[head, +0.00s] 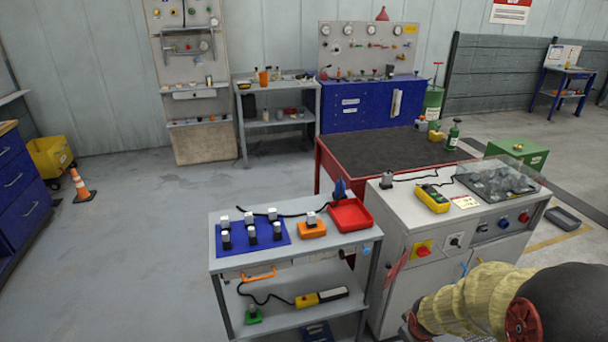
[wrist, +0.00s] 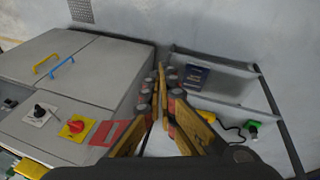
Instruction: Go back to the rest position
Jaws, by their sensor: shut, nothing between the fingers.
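My gripper (wrist: 161,72) shows in the wrist view with its two fingers together and nothing between them. It points down over the gap between the grey machine cabinet (wrist: 88,85) on the left and the grey shelf cart (wrist: 222,90) on the right. In the head view my arm, in a yellowish sleeve, comes in at the bottom right in front of the cabinet (head: 398,240). The gripper's fingertips are not clear there.
The cart (head: 330,250) holds a blue mat (head: 250,248) with several grey-capped pieces, an orange block (head: 312,231) and a red tray (head: 351,215). A yellow device (head: 432,199) lies on the cabinet. Open floor (head: 130,240) stretches left.

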